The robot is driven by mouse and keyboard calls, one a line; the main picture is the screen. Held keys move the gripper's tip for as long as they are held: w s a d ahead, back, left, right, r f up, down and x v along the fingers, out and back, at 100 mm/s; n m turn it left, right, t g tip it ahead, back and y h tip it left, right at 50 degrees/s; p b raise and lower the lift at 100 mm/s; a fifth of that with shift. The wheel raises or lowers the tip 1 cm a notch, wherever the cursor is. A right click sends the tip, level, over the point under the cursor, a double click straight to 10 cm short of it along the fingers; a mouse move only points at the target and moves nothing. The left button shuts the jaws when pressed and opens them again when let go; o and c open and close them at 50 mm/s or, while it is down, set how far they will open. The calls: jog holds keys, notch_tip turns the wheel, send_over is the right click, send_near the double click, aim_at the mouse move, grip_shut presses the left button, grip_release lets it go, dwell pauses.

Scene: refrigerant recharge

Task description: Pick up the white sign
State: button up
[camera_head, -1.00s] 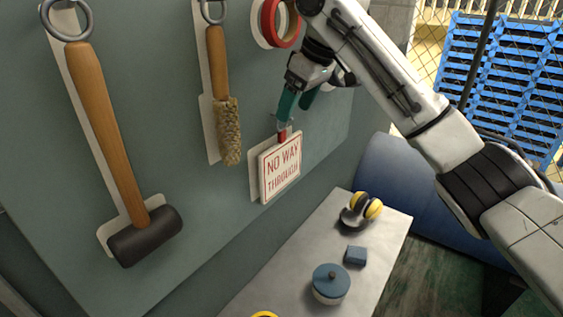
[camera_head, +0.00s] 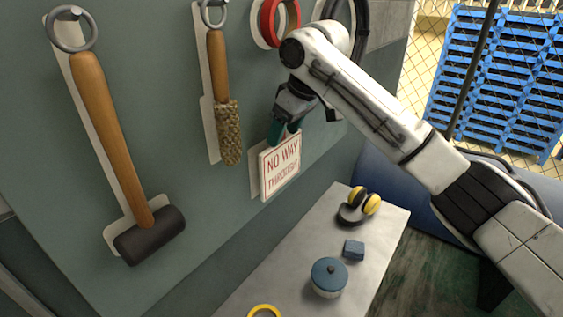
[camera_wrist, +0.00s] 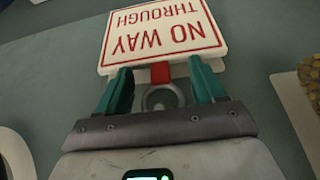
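The white sign (camera_head: 280,170), with red "NO WAY THROUGH" lettering and a red border, hangs on the grey-green wall board. It shows upside down in the wrist view (camera_wrist: 165,35). A red tab (camera_wrist: 160,72) sits at its hanging edge, beside a metal ring (camera_wrist: 163,97). My gripper (camera_head: 284,136) is at the sign's top edge. Its two teal fingers (camera_wrist: 161,76) are spread, one on each side of the red tab, with gaps between. Their tips lie close to the sign's edge; whether they touch it I cannot tell.
A brush (camera_head: 228,130) and a mallet (camera_head: 148,235) hang left of the sign. Red tape (camera_head: 267,22) hangs above. A grey table (camera_head: 335,215) below holds yellow earmuffs (camera_head: 362,203), a blue block (camera_head: 353,249), a lidded pot (camera_head: 329,278) and a yellow ring (camera_head: 264,310).

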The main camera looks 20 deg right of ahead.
grip_shut()
dwell(0.4)
